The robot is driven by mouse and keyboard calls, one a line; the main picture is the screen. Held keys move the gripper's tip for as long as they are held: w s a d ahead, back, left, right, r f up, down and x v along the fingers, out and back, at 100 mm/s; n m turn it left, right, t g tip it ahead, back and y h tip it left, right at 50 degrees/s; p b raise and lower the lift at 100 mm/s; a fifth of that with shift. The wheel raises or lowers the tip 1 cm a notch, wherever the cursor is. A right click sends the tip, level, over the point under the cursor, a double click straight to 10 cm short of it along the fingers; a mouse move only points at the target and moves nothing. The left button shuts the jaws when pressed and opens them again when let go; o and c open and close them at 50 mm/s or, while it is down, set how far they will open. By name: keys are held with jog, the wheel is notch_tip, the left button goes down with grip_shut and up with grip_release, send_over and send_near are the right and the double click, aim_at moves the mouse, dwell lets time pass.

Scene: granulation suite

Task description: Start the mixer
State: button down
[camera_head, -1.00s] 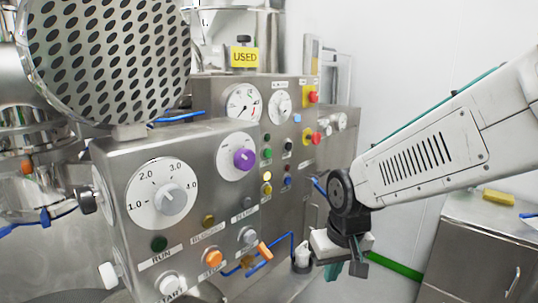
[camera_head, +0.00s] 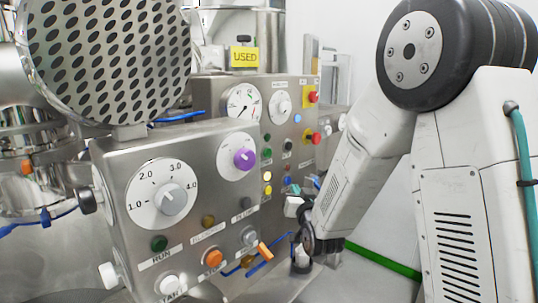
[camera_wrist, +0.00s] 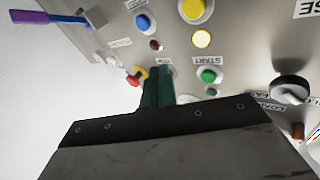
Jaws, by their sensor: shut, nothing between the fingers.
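The near steel control panel (camera_head: 115,165) has a white button labelled START (camera_head: 172,285), an orange STOP button (camera_head: 213,258) and a green RUN lamp (camera_head: 159,243). The farther steel panel (camera_head: 262,115) carries gauges, small coloured buttons and lamps. In the wrist view, a green button (camera_wrist: 209,76) sits beside an upside-down START label (camera_wrist: 207,60). My gripper (camera_wrist: 157,72) is shut and empty, its green fingers pointing at the panel just left of that green button in the picture. I cannot tell whether the fingertips touch the panel. In the head view my arm partly hides the gripper.
Red knobs on yellow bases (camera_head: 312,97) are on the farther panel, and one shows near my fingers (camera_wrist: 133,79). A black knob (camera_wrist: 290,87) lies right of the green button. A perforated steel disc (camera_head: 105,60) and a yellow USED sign (camera_head: 244,57) stand above.

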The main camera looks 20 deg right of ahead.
aim_at(268, 153)
notch_tip(268, 153, up, 9)
jog(key=s+t+h, duration=0.1)
jog(key=s+t, duration=0.1)
jog(key=t, duration=0.3)
jog(key=shift+d+f+m, duration=0.15)
jog(key=shift+f+m, duration=0.05)
jog(key=shift+m, duration=0.2)
jog(key=w+a, duration=0.4)
jog(key=w, duration=0.3)
jog(key=shift+w+a, duration=0.25)
dwell(1.5)
jog(key=shift+w+a, duration=0.2)
jog(key=shift+w, duration=0.15)
jog(key=shift+w+a, duration=0.2)
jog(key=shift+w, duration=0.2)
dwell(0.6)
jog(key=shift+s, duration=0.1)
jog(key=shift+s+d, duration=0.4)
jog(key=shift+s, duration=0.25)
